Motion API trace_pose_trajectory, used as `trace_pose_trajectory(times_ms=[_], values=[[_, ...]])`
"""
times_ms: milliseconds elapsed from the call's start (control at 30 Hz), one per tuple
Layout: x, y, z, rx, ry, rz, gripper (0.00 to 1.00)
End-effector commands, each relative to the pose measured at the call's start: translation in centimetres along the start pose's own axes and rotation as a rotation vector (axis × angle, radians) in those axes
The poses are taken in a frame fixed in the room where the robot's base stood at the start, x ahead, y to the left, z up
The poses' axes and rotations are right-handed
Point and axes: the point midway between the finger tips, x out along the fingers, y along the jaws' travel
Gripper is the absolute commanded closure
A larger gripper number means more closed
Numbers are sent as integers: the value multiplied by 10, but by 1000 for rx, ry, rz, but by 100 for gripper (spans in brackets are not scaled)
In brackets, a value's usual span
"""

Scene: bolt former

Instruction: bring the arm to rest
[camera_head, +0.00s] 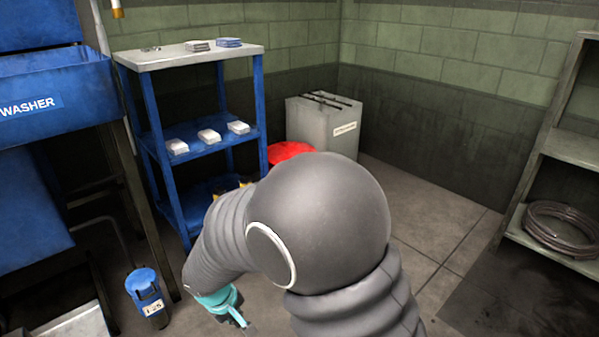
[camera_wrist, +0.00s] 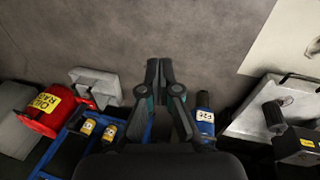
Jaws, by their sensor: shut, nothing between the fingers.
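My arm fills the lower middle of the head view, a large grey joint with ribbed sleeves on both sides. The arm is bent, with its far end reaching down to the left. My gripper (camera_head: 238,318) shows there as a small teal and dark part low over the floor, partly cut off by distance and the arm's own bulk. In the wrist view my gripper (camera_wrist: 160,68) has its two dark fingers together at the tips, with nothing between them. Bare grey floor (camera_wrist: 210,35) lies beyond the tips.
A blue shelf rack (camera_head: 190,148) stands left of my arm, beside the blue washer (camera_head: 60,95). A blue-topped canister (camera_head: 147,290) stands on the floor near my gripper. A red bin (camera_wrist: 48,108) and a grey cabinet (camera_head: 325,125) are behind. Floor at right is clear before another rack (camera_head: 565,150).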

Motion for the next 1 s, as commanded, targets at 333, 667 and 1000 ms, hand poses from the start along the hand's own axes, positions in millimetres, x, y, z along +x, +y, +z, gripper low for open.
trace_pose_trajectory(times_ms=[333, 667, 1000], values=[[-111, 81, 101, 183, -49, -66, 100], [-193, 120, 188, 397, 3, -124, 100], [-267, 148, 258, 671, 167, -96, 100]])
